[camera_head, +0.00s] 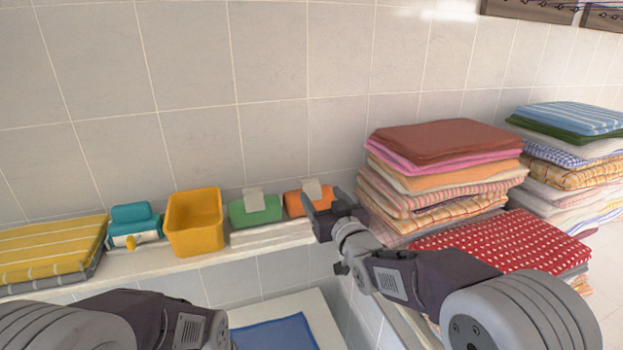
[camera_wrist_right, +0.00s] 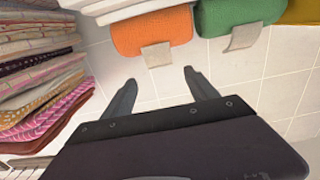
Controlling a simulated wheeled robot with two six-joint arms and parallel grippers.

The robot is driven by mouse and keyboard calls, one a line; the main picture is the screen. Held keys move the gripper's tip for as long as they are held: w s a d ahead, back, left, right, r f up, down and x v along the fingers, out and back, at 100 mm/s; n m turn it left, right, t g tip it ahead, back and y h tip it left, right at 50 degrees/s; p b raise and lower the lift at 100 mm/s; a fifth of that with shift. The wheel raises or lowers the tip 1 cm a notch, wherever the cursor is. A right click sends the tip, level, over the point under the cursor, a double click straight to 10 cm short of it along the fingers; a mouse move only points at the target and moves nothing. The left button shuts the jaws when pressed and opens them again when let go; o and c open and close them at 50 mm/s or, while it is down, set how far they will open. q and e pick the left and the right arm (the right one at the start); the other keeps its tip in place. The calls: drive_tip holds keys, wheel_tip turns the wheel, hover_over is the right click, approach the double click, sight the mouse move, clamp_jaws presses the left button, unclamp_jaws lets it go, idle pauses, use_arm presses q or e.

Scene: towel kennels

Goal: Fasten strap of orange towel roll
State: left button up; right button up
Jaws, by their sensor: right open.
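The orange towel roll (camera_head: 295,204) lies on the ledge against the tiled wall in the head view, partly hidden by my right gripper. Its pale strap (camera_head: 312,188) sticks up at its top. In the right wrist view the orange roll (camera_wrist_right: 152,30) shows at the top, with its strap end (camera_wrist_right: 156,55) hanging loose beside it. My right gripper (camera_head: 322,208) is at the roll's right end in the head view. In the wrist view its fingers (camera_wrist_right: 160,84) are apart and empty, with a gap between them and the strap. My left gripper is not in view; only my left arm shows.
A green roll (camera_head: 255,212) with a similar pale strap (camera_head: 254,198) lies left of the orange one. A yellow bin (camera_head: 194,225), teal items (camera_head: 134,221) and yellow towels (camera_head: 50,250) stand further left. Tall towel stacks (camera_head: 440,145) are close on the right. A blue towel (camera_head: 275,334) lies below.

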sight(312, 183)
drive_tip(key=p+x, duration=0.2)
drive_tip(key=x, duration=0.2)
drive_tip(key=p+x, duration=0.2)
drive_tip(key=x, duration=0.2)
drive_tip(key=shift+s+a+r+p, duration=0.15)
drive_tip(key=shift+a+r+p, duration=0.05)
drive_tip(key=shift+p, duration=0.15)
drive_tip(key=shift+w+f, duration=0.2)
drive_tip(key=shift+w, duration=0.2)
drive_tip(key=shift+d, duration=0.1)
